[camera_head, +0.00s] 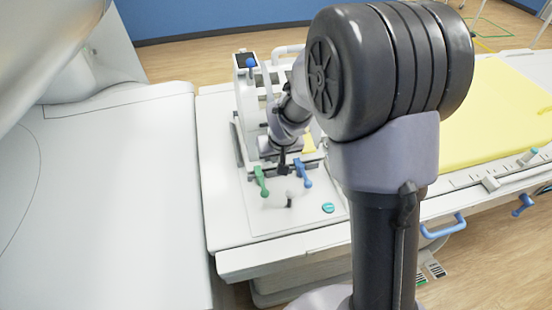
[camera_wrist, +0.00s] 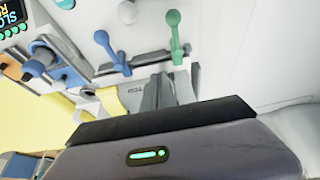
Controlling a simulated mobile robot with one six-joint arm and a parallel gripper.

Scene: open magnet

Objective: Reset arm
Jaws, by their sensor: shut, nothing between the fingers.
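My gripper (camera_head: 283,168) is shut and empty. In the head view it is small and partly hard to make out, just behind a green lever (camera_head: 262,182) and a blue lever (camera_head: 303,174) on the white table end. In the wrist view my gripper's fingers (camera_wrist: 168,90) are together, below the green lever (camera_wrist: 175,38) and the blue lever (camera_wrist: 111,52). I cannot tell whether the fingers touch anything. My arm is bent, and its large dark joint covers much of the middle of the head view.
A white-grey knob (camera_head: 290,199) and a teal button (camera_head: 328,208) lie in front of the levers. A yellow mattress (camera_head: 495,115) is at right. A large white machine (camera_head: 100,190) fills the left.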

